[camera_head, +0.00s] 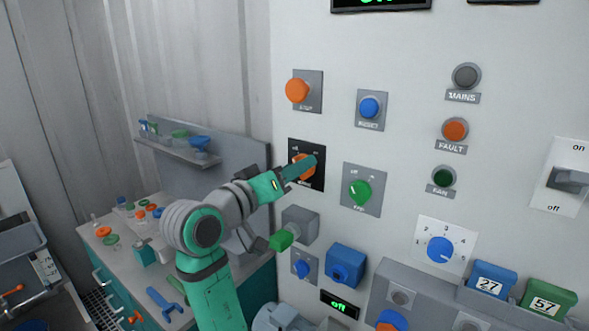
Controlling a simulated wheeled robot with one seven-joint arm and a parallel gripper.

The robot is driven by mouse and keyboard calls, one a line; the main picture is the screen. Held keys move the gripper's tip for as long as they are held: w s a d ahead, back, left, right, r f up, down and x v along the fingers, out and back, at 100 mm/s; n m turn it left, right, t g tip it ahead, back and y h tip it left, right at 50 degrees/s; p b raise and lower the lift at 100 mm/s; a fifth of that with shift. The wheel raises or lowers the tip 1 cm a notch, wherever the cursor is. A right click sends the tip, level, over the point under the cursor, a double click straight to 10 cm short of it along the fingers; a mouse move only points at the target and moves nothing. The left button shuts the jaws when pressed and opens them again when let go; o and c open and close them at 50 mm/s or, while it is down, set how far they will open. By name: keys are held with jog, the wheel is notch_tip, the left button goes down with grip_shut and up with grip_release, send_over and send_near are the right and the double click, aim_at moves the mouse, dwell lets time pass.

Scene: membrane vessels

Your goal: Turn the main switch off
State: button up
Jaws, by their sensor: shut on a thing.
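The orange rotary switch (299,158) sits on a black plate with small markings on the light grey wall panel. My arm reaches up from the lower left, and my gripper (302,168) is at this switch, shut on its orange knob. The green fingers and the wrist cover much of the knob and part of the label below it, so the exact knob angle is hard to tell. The lamp labelled MAINS (466,76), at the upper right of the panel, looks grey and unlit.
Close around are an orange button (297,90), a blue button (370,108), a green knob (360,191) and a grey box (300,225). A lever switch (570,181) marked on and off is at right. A cluttered bench (175,262) stands at left.

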jog(key=shift+n, duration=0.9)
jog(key=o, duration=1)
jog(key=v, duration=1.1)
jog(key=shift+w, duration=0.15)
